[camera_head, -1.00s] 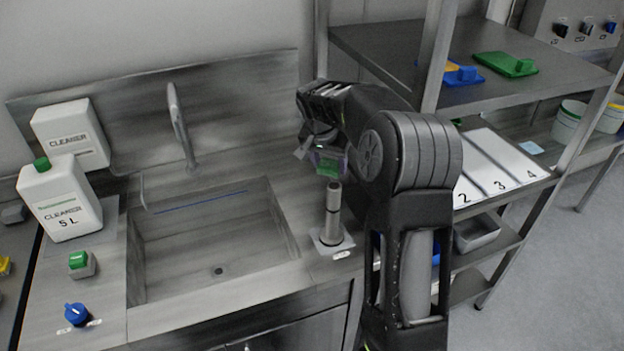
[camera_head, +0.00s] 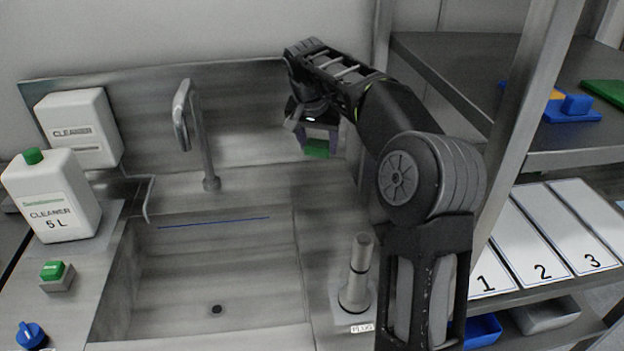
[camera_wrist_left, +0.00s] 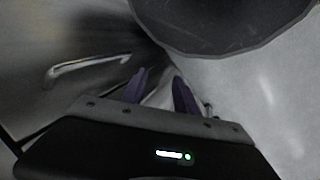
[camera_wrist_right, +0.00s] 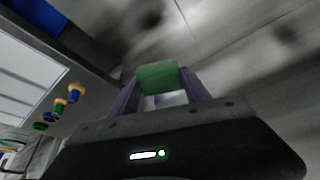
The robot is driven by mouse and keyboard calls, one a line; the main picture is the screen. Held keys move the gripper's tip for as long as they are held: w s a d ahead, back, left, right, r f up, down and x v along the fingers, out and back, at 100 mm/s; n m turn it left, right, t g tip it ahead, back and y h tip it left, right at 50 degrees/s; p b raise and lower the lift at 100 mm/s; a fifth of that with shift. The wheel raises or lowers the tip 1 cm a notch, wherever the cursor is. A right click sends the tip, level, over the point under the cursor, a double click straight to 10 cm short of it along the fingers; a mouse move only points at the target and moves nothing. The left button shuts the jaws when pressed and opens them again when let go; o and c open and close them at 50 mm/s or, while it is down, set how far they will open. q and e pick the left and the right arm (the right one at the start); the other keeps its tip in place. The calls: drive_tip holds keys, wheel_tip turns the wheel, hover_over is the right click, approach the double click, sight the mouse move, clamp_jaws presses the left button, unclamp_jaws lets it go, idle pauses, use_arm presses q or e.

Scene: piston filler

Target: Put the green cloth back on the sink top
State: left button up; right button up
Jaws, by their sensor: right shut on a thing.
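My right gripper (camera_head: 314,145) is shut on a small green block-like piece, the green cloth (camera_head: 316,149). It holds it in the air in front of the back wall panel, above the right part of the sink top (camera_head: 325,215). In the right wrist view the green cloth (camera_wrist_right: 158,76) sits between the purple fingers; its full shape is hidden. My left gripper (camera_wrist_left: 160,88) shows only in the left wrist view, its purple fingers apart with nothing clearly held.
A tap (camera_head: 200,140) stands behind the basin (camera_head: 215,270). A grey post (camera_head: 358,275) rises right of the basin. A cleaner bottle (camera_head: 50,195) and a green button (camera_head: 55,272) are at left. The shelf rack (camera_head: 535,75) stands close to my right arm.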

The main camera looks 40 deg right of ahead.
sight(318, 158)
drive_tip(key=shift+d, duration=0.2)
drive_tip(key=shift+d+f, duration=0.1)
drive_tip(key=shift+d, duration=0.05)
drive_tip(key=shift+s+a, duration=0.2)
drive_tip(key=shift+a, duration=0.1)
drive_tip(key=shift+d, duration=0.15)
drive_tip(key=shift+f, duration=3.05)
drive_tip(key=shift+f+b, duration=0.35)
drive_tip(key=shift+f, duration=1.55)
drive_tip(key=shift+f, duration=0.1)
